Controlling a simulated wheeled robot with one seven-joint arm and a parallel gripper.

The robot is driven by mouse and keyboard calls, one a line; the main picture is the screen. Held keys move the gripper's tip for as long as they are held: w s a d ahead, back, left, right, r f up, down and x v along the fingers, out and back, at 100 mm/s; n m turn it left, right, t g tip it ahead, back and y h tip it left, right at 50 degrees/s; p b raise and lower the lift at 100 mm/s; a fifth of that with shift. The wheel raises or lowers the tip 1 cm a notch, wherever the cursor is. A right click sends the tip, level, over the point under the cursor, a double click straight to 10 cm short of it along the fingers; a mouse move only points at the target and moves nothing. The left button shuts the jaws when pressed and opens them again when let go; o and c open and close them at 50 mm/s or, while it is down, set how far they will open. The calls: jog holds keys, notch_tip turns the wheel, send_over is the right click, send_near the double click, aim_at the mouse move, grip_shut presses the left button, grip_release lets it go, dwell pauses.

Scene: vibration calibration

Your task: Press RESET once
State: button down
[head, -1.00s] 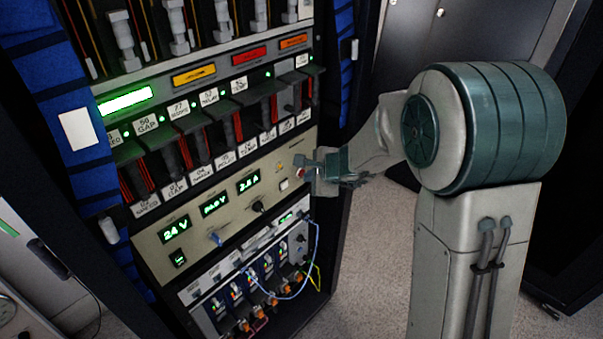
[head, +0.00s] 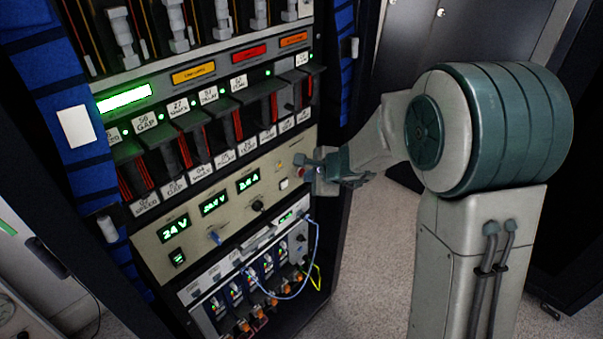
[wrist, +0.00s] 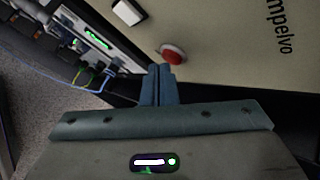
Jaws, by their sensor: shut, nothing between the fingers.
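My gripper (wrist: 160,72) is shut and empty, its two fingertips together. In the wrist view the tips point at a red round button (wrist: 173,54) on the beige panel (wrist: 215,40). They sit just below it in the picture; I cannot tell whether they touch it. A white square button (wrist: 127,12) is up and left of the red one. In the head view my gripper (head: 306,165) is at the right end of the beige panel and largely covers the red button. The white button (head: 284,183) shows beside it. I can read no RESET label.
The beige panel also carries green number displays (head: 213,203) and a black knob (head: 258,205). Below is a module rack (head: 250,283) with blue and yellow cables (head: 316,250). Dark slotted modules (head: 225,125) stand above.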

jog(key=shift+s+d, duration=0.25)
jog(key=shift+d, duration=0.1)
jog(key=shift+d, duration=0.1)
jog(key=s+d+b, duration=0.1)
jog(key=d, duration=0.1)
jog(key=s+d, duration=0.1)
jog(key=s, duration=0.1)
jog(key=shift+d+b, duration=0.35)
jog(key=shift+d, duration=0.05)
dwell(0.6)
jog(key=s+d+r+n+g+p, duration=0.2)
jog(key=s+r+n+p, duration=0.4)
jog(key=s+r+n, duration=0.35)
jog(key=s+d+r+n+g+h+p, duration=0.2)
jog(key=s+d+r+n+h+p, duration=0.3)
jog(key=s+d+r, duration=0.3)
jog(key=s+d+n+p, duration=0.1)
jog(key=s+d, duration=0.3)
jog(key=s, duration=0.2)
jog(key=shift+r+h, duration=0.4)
